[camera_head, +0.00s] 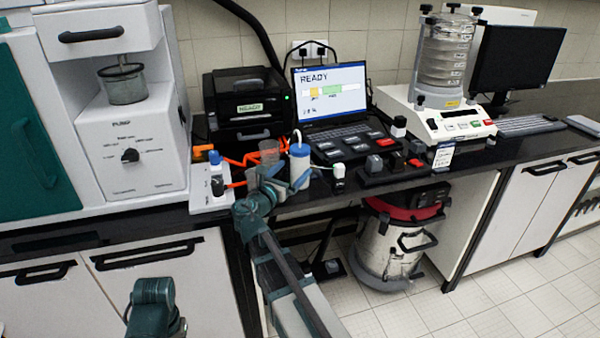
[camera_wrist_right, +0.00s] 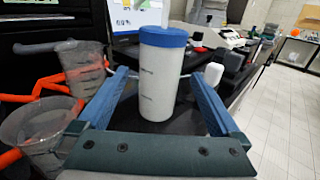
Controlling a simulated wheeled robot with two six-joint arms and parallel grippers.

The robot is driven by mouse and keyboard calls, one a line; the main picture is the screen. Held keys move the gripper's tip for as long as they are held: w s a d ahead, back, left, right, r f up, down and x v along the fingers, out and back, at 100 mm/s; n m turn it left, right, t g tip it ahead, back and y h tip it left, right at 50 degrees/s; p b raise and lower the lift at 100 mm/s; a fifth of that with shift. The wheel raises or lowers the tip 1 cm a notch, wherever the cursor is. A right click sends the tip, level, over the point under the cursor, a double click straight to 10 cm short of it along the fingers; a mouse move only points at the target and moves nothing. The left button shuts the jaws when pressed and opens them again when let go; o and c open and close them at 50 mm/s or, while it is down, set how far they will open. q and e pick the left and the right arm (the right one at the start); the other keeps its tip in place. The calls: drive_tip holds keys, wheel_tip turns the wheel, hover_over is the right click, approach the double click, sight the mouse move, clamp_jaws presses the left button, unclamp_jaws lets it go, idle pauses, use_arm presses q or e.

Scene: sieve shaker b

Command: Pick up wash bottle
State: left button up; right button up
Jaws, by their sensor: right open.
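The wash bottle (camera_head: 300,165) is white with a blue cap and stands upright near the front edge of the black counter, in front of the laptop. In the right wrist view the wash bottle (camera_wrist_right: 160,85) fills the middle. My right gripper (camera_head: 284,180) is open at the bottle, its blue fingers on either side of it. Gaps show between the fingers and the bottle in the wrist view. The lower part of the bottle is partly hidden by the gripper in the head view.
Clear beakers (camera_wrist_right: 83,70) and orange clamps (camera_wrist_right: 52,84) stand close left of the bottle. A small white bottle (camera_head: 339,172) stands to its right, before a block with buttons (camera_head: 390,172). The laptop (camera_head: 330,90) is behind. A sieve shaker (camera_head: 437,120) stands further right.

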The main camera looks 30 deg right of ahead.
sight(295, 167)
drive_tip(key=x, duration=0.3)
drive_tip(key=shift+w+d+f, duration=0.15)
drive_tip(key=shift+d, duration=0.05)
drive_tip(key=c, duration=0.8)
use_arm(q)
drive_tip(key=shift+f, duration=0.1)
use_arm(e)
drive_tip(key=shift+o, duration=0.2)
